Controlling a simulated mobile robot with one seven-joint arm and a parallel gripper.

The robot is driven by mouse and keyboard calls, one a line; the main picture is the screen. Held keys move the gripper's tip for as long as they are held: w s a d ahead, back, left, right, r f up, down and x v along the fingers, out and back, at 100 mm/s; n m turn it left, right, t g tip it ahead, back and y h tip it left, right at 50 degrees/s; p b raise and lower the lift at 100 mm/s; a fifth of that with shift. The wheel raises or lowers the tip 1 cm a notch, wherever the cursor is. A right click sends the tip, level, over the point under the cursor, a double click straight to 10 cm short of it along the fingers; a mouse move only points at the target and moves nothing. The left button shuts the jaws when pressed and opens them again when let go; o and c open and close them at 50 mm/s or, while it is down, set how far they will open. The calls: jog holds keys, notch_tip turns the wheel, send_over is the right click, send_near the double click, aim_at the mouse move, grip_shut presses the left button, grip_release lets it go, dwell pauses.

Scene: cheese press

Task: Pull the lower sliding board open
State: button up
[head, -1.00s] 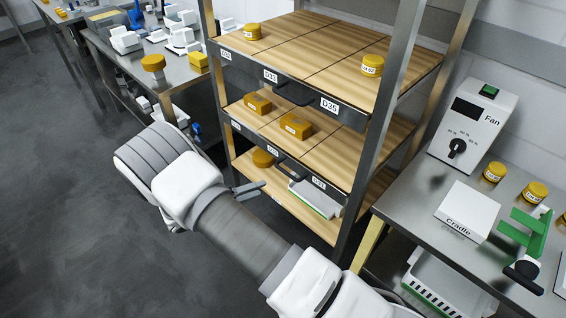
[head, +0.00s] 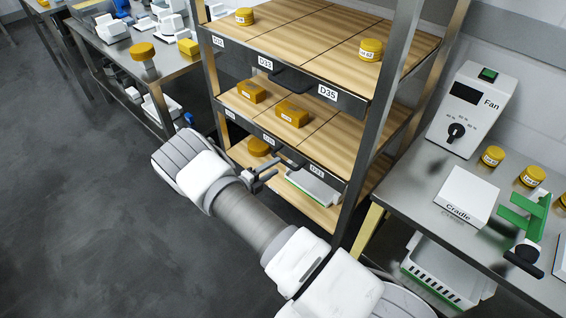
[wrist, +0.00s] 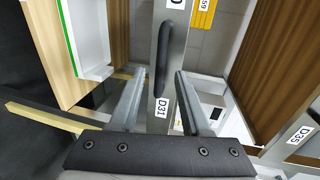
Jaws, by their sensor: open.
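The lower sliding board (head: 335,150) is a wooden shelf with a grey front rail, in the middle of the rack in the head view. Its dark bar handle (head: 290,160) sticks out of the rail; in the wrist view the handle (wrist: 172,55) lies just ahead of my fingers, beside the D31 label. Its front looks flush with the rack. My gripper (head: 264,178) is open, close in front of the handle.
Two yellow blocks (head: 292,113) rest on the lower board. The upper board (head: 330,45) carries two yellow cylinders. Below are a yellow cheese (head: 258,147) and a white-and-green tray (head: 315,187). A bench with a fan box (head: 470,110) and cradle (head: 466,196) stands right. Left floor is clear.

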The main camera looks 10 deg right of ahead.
aim_at(283, 162)
jog(key=shift+x, duration=2.65)
grip_shut()
